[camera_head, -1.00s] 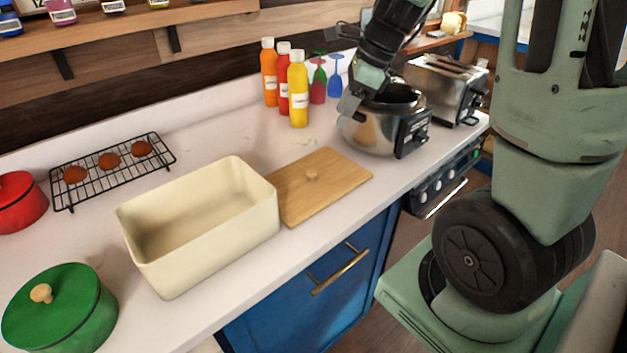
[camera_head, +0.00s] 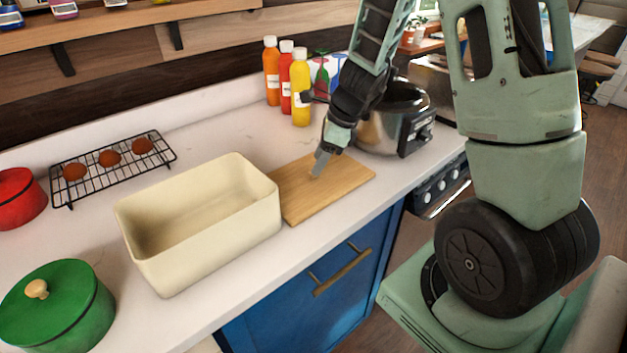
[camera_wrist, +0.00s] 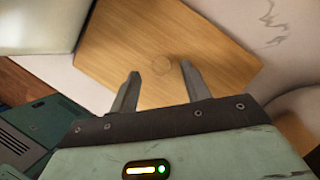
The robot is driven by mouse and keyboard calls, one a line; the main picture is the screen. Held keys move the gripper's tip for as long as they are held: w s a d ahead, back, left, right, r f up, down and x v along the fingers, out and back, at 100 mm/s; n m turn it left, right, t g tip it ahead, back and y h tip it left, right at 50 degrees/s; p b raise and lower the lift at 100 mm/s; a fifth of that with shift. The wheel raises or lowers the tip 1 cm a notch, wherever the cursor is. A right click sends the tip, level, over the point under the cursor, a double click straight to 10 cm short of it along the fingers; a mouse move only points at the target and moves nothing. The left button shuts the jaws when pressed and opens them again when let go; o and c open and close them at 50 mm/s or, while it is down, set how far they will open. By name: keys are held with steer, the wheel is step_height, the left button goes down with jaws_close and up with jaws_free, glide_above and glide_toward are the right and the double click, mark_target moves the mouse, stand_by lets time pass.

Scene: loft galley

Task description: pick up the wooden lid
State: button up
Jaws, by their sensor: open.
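I cannot tell whether the fingertips touch the lid.
The cream bin (camera_head: 200,255) is open and empty. Behind the lid stand orange, red and yellow bottles (camera_head: 300,90). A steel cooker (camera_head: 378,132) is close behind my gripper. A green pot (camera_head: 60,305) and a wire rack (camera_head: 85,178) are at left.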

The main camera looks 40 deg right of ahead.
steer(key=shift+x, duration=1.4)
jaws_close()
steer(key=shift+r, duration=0.15)
